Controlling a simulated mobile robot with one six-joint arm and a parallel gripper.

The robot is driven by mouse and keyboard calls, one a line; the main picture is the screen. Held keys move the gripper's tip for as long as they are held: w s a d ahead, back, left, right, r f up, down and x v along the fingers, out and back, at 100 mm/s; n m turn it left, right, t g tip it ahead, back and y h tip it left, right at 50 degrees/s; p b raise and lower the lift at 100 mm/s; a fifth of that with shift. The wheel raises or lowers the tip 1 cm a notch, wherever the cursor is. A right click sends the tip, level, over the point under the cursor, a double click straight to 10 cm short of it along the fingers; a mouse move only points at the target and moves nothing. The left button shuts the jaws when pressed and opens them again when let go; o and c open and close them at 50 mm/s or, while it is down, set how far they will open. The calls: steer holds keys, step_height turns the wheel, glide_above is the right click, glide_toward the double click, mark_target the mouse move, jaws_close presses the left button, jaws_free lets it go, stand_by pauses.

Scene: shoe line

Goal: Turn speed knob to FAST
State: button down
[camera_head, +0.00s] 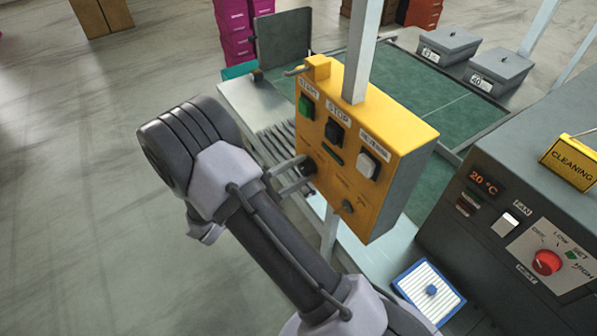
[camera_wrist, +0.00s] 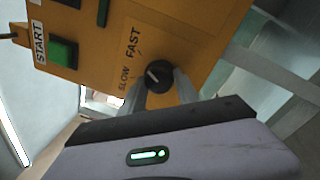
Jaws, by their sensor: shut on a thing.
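The yellow control box (camera_head: 385,130) is mounted on a post. Its black speed knob (camera_wrist: 157,76) sits beside the printed words SLOW (camera_wrist: 125,78) and FAST (camera_wrist: 132,42) in the wrist view. The knob's white pointer line slants to the upper left in that view; I cannot tell exactly which mark it meets. My gripper (camera_wrist: 161,92) is shut on the knob, one finger on each side. In the head view my gripper (camera_head: 300,176) reaches the box's lower left from the left, and its fingers partly hide the knob (camera_head: 310,166).
A grey machine with a red dial (camera_head: 547,262) stands to the right.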

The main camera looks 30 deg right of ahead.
steer(key=shift+m, duration=0.7)
steer(key=c, duration=0.9)
jaws_free()
steer(key=s+a+f+p, duration=0.1)
steer(key=a+p, duration=0.1)
steer(key=a, duration=1.5)
steer(key=shift+a, duration=0.2)
steer(key=shift+f, duration=0.1)
